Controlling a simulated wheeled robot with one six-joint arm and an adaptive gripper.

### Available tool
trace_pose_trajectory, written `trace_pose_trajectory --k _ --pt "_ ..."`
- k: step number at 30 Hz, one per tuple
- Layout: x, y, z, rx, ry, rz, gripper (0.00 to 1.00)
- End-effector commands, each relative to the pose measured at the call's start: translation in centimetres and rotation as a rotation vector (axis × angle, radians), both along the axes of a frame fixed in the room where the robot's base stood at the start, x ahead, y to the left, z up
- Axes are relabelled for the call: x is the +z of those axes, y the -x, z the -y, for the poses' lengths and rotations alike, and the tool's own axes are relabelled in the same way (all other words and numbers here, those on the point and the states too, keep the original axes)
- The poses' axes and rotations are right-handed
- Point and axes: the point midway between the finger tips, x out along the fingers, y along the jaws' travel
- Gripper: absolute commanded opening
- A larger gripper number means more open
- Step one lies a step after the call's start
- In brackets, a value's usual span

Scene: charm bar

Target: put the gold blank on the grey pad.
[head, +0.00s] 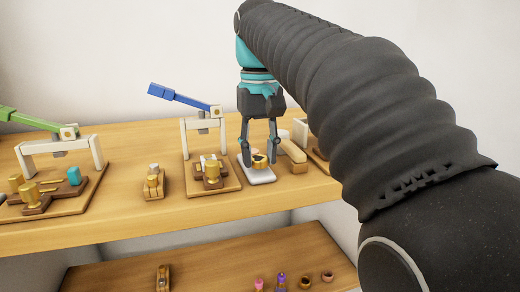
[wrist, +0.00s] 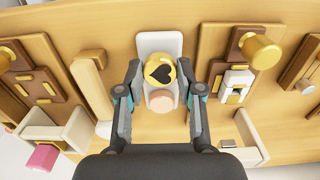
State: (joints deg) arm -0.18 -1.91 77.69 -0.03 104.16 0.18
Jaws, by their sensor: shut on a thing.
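The gold blank (head: 259,161) is round, with a black heart on its face; it also shows in the wrist view (wrist: 152,64). A small peach round piece (wrist: 162,101) shows just below it there. My gripper (head: 260,160) points down and is shut on the gold blank, one finger on each side. The pale grey pad (head: 258,177) is directly beneath; its bare far part shows in the wrist view (wrist: 158,42). The blank is at the pad, low over it or on it; I cannot tell whether they touch.
A white press with a blue lever (head: 180,97) stands left of the pad, with a gold knob (head: 212,171) on its base. A green-lever press (head: 28,119) is farther left. A wooden bar (head: 292,149) lies close on the right. A lower shelf (head: 215,262) holds small items.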

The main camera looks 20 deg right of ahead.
Motion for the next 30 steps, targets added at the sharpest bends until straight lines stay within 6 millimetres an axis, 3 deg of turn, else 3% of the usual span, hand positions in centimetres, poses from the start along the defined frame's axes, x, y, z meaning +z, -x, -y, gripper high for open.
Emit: trace_pose_trajectory --k 30 --pt "-0.57 0.04 0.0 0.0 0.0 -0.001 0.11"
